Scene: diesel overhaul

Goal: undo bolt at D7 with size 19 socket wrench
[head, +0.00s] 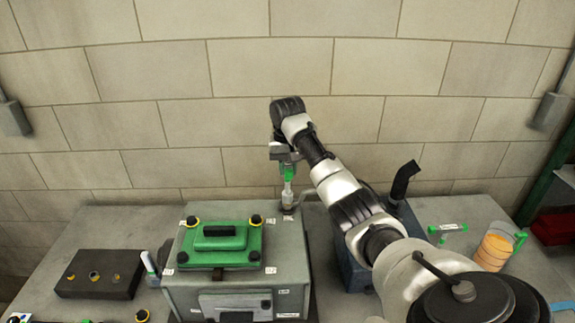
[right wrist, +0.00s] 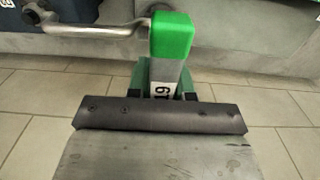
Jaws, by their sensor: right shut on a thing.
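The size 19 socket wrench (head: 288,188) has a green and pale grey handle, and its lower end is at the back right corner of the grey engine block (head: 290,250). In the right wrist view the wrench (right wrist: 172,38) shows a green end, a "19" label and a bent metal rod reaching left. My right gripper (head: 287,158) is shut on the wrench handle and holds it about upright above that corner. The bolt at D7 is not distinguishable; the small labels are too small to read. I cannot tell whether the socket sits on a bolt. My left gripper is not in view.
A green cover (head: 220,243) with yellow-ringed black knobs lies on the block. A dark tray (head: 98,275) with round parts is at the left. An orange cylinder (head: 492,250) and green-handled tools (head: 452,227) are at the right. A brick wall stands behind the table.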

